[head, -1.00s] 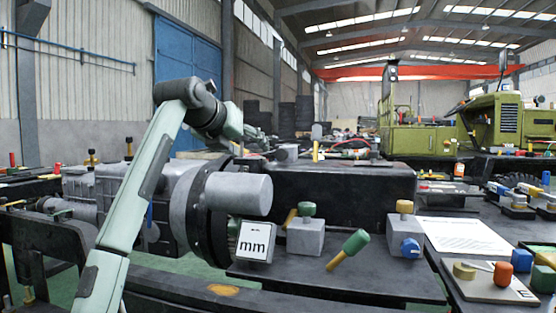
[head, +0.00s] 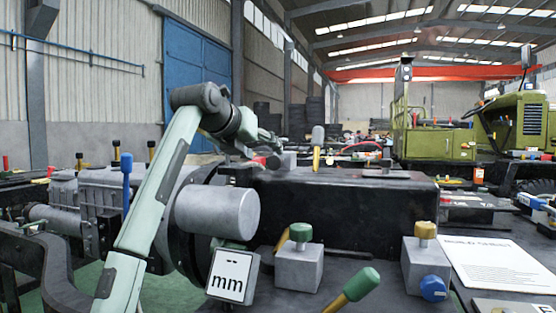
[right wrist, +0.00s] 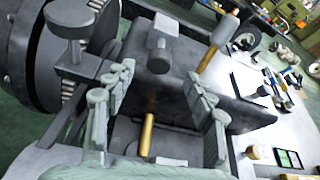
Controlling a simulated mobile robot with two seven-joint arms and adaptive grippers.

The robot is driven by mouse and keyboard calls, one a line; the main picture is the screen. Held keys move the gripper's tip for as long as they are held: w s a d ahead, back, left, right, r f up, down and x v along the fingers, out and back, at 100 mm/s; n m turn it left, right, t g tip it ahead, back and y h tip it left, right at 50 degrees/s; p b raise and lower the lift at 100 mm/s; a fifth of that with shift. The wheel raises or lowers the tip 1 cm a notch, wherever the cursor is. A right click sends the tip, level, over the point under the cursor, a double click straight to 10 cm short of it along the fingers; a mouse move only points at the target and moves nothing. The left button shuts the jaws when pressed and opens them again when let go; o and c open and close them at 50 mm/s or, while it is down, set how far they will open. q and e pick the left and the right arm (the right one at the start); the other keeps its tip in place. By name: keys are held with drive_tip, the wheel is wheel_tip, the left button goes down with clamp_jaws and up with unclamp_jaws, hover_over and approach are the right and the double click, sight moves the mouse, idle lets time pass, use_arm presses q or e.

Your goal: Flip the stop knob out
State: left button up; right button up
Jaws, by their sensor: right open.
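No label marks the stop knob, so I cannot tell for sure which knob it is. A grey knob on a yellow stem (head: 317,145) stands upright on the dark beam (head: 350,205); a similar one is at the upper right of the right wrist view (right wrist: 222,35). My right gripper (head: 268,143) is over the beam's left end, left of that knob. In the right wrist view my right gripper (right wrist: 160,85) is open and empty. A grey block-shaped part (right wrist: 160,45) shows beyond its fingers, and a yellow rod (right wrist: 147,134) lies below them. My left gripper is not in view.
A large grey cylinder (head: 218,213) and an "mm" sign (head: 232,276) are left of the front shelf. Green-topped (head: 300,233) and yellow-topped knobs (head: 425,230) stand on grey blocks. A tilted green knob (head: 361,284) is in front. A blue-handled lever (head: 126,165) is at left.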

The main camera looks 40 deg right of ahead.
sight(272, 158)
drive_tip(key=x, duration=0.7)
drive_tip(key=shift+d+f, duration=0.1)
drive_tip(key=shift+d, duration=0.1)
clamp_jaws()
